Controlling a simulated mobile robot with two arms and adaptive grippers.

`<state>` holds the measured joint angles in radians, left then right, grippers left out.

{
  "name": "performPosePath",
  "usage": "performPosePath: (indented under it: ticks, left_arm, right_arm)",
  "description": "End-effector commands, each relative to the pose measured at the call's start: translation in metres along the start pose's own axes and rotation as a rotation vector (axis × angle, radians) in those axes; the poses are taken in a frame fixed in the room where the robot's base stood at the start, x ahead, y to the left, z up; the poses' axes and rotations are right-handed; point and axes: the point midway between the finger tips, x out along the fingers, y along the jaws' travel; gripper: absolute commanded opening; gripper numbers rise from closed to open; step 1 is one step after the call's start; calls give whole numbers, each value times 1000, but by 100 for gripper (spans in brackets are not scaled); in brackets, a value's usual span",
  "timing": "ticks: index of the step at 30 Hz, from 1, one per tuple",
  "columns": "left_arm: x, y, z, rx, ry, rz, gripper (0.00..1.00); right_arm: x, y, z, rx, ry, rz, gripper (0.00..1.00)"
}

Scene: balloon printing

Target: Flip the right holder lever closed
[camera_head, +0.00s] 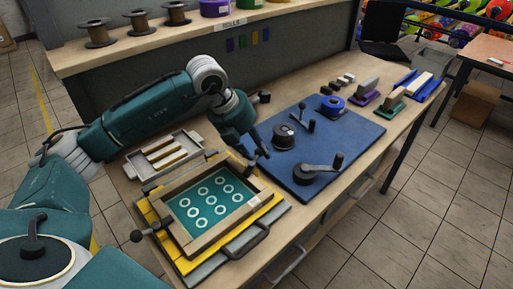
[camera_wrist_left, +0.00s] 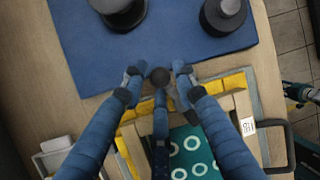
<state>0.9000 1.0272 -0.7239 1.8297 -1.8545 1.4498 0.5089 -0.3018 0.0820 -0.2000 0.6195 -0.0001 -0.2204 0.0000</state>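The printing frame (camera_head: 171,199), a wooden frame around a teal screen with white rings, lies on a yellow and grey base on the table. My left gripper (camera_head: 259,155) is over its far edge. In the left wrist view my left gripper (camera_wrist_left: 158,73) has its two outer fingers apart. A dark round knob (camera_wrist_left: 160,76), seemingly the right holder lever's, shows between the fingertips, with gaps on both sides. The lever's arm is hard to tell from the blue finger part below it. Another lever with a black knob (camera_head: 137,236) sticks out at the frame's left side.
A blue mat (camera_head: 355,135) beyond the frame carries a dark round pot (camera_head: 284,137) and a crank handle (camera_head: 317,171). A grey tray (camera_head: 137,169) lies left of the frame. A dark handle (camera_head: 250,243) sticks out at the front. Spools stand on a back shelf.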

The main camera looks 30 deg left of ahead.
Motion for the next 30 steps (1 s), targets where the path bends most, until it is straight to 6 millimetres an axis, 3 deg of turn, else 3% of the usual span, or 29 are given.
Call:
performPosePath:
  ticks: [4, 8, 14, 24, 30]
  left_arm:
    - [0, 0, 0, 0, 0, 0, 27]
    - [0, 0, 0, 0, 0, 0, 1]
    - [1, -1, 0, 21, 6, -9, 0]
    - [3, -13, 1, 303, 66, -128, 0]
    - [3, -16, 0, 367, 80, -154, 0]
  right_arm:
    - [0, 0, -1, 0, 2, 0, 48]
    - [0, 0, -2, 0, 2, 0, 48]
    - [2, 0, -2, 0, 3, 0, 48]
    - [10, -3, -2, 2, 4, -3, 48]
    - [11, -4, -2, 2, 4, -4, 48]
